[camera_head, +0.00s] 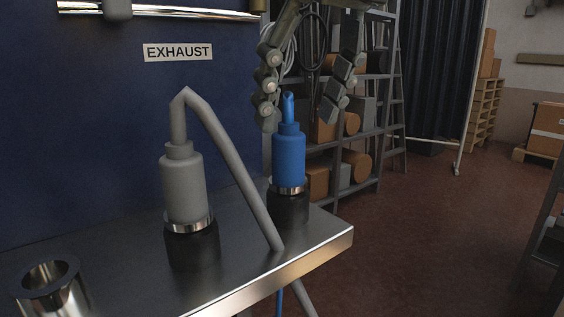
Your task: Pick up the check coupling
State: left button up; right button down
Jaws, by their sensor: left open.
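Two bottle-shaped couplings stand upright in dark sockets with metal collars on the steel bench. The blue coupling (289,155) is near the bench's right end, with a short blue stub on top. The grey coupling (182,188) is to its left, with a grey hose bending over and down past the bench edge. No label shows which one is the check coupling. My left gripper (298,112) is open above the blue coupling, its fingers spread to either side of the stub, with no visible grip on it. My right gripper is not in view.
An empty metal socket (48,286) stands at the bench's near left. The steel bench (235,258) ends at the right, with open floor (420,240) beyond. A blue panel with an EXHAUST sign (178,52) stands behind. A shelf (375,140) holds boxes and rolls.

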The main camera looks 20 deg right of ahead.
aim_at(293, 135)
pick_arm(q)
jog(key=x, duration=0.6)
jog(key=shift+s+a+f, duration=0.15)
jog(key=shift+f, duration=0.15)
grip_shut()
